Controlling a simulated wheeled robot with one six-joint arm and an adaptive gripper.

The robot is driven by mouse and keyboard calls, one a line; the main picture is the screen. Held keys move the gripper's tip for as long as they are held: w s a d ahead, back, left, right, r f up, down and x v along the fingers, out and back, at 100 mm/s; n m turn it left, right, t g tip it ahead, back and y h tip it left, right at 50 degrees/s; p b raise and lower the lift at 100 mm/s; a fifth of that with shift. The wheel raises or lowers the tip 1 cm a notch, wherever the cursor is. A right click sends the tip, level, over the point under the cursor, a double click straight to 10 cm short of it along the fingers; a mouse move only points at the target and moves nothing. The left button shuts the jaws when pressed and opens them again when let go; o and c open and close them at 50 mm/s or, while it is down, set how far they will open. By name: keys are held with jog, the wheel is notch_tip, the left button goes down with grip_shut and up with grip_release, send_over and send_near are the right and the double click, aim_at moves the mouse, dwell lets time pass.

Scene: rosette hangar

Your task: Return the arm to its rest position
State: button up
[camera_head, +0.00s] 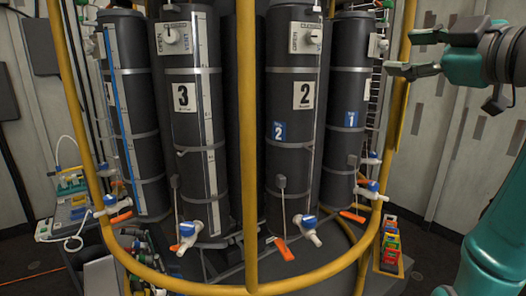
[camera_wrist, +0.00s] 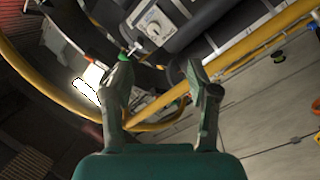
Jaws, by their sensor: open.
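My gripper (camera_head: 400,71) shows at the upper right of the head view, its fingers pointing left. It is raised beside the right yellow post of the frame, in front of the pale wall. In the wrist view my gripper (camera_wrist: 156,78) has its two fingers spread apart with nothing between them. Behind the fingers lie a yellow rail and dark equipment, set back from the fingertips. My teal arm comes in from the right edge of the head view.
Several dark bottles, among them bottle 3 (camera_head: 183,130) and bottle 2 (camera_head: 289,150), stand inside a yellow tube frame (camera_head: 250,200). Blue-white valves with orange levers hang low. Coloured blocks (camera_head: 391,246) sit at lower right. A bench (camera_head: 80,215) stands left.

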jog(key=w+f+m+h, duration=0.1)
jog(key=w+f+m, duration=0.2)
jog(key=f, duration=1)
jog(key=w+f+m+h, duration=0.1)
jog(key=w+f+m, duration=0.25)
jog(key=f, duration=0.95)
jog(key=s+a+f+m+h, duration=0.1)
jog(key=s+f+m+h, duration=0.2)
jog(key=f, duration=0.9)
jog(key=s+f+m, duration=0.2)
jog(key=s+f, duration=0.4)
jog(key=f, duration=0.5)
jog(key=s+a+f+m+g+h, duration=0.1)
jog(key=s+f, duration=0.7)
jog(key=s, duration=0.2)
jog(key=s+a+f+m+h, duration=0.1)
jog(key=s+f+m, duration=0.1)
jog(key=s+f, duration=0.65)
jog(key=s+a+r+g, duration=0.1)
jog(key=s+a+r, duration=0.1)
jog(key=s, duration=2.2)
jog(key=shift+n, duration=0.45)
